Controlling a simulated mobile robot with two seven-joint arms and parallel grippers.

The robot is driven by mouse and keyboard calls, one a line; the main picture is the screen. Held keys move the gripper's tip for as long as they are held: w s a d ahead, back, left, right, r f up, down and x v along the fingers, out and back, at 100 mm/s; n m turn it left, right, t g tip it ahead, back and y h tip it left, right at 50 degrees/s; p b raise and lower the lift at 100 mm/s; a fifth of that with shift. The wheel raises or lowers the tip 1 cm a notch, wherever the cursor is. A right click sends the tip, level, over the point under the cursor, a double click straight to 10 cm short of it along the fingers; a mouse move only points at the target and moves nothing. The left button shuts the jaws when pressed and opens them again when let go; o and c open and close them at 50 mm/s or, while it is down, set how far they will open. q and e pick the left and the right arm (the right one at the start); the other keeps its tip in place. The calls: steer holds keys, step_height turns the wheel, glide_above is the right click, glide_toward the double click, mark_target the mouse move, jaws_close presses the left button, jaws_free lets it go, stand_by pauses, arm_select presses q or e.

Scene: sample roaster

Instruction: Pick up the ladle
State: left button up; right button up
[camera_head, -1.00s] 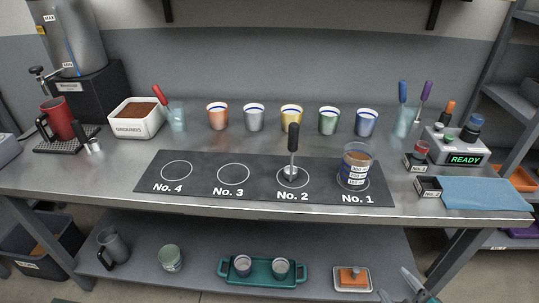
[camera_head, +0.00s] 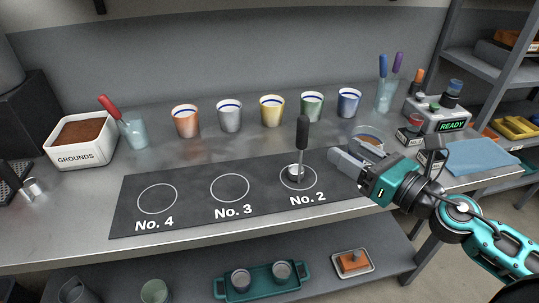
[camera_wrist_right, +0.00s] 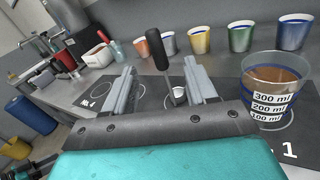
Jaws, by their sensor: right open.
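The ladle (camera_head: 302,135) stands upright, black handle up, with its small metal bowl on the No. 2 circle of the dark mat (camera_head: 195,211). My right gripper (camera_head: 348,161) is open and empty, just right of the ladle and apart from it, pointing toward it. In the right wrist view the ladle's handle (camera_wrist_right: 158,52) shows between the two open fingers (camera_wrist_right: 160,78), a little beyond their tips. The No. 1 circle is hidden behind my right gripper in the head view. My left gripper is not in view.
A measuring beaker (camera_wrist_right: 276,88) with brown content stands on No. 1, close right of my right gripper; its rim (camera_head: 368,134) shows behind it. Several coloured cups (camera_head: 271,110) line the back. The grounds bin (camera_head: 82,142) is at left. Circles No. 3 and No. 4 are bare.

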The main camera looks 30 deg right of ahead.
mark_target(308, 126)
steer(key=shift+n, duration=0.8)
steer(key=p+x, duration=0.1)
steer(key=x, duration=0.1)
steer(key=p+x, duration=0.1)
steer(key=x, duration=0.2)
steer(key=r+p+x, duration=0.1)
steer(key=x, duration=0.2)
steer(key=shift+a, duration=0.4)
steer(key=shift+p+x, duration=0.7)
steer(key=shift+x, duration=1.8)
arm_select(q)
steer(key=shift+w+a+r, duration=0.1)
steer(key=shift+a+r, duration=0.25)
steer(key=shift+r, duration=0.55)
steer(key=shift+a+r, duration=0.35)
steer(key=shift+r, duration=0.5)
arm_select(e)
steer(key=shift+w+a+f, duration=0.1)
steer(key=shift+w, duration=0.3)
steer(key=c, duration=0.9)
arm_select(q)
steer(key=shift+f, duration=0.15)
arm_select(e)
jaws_close()
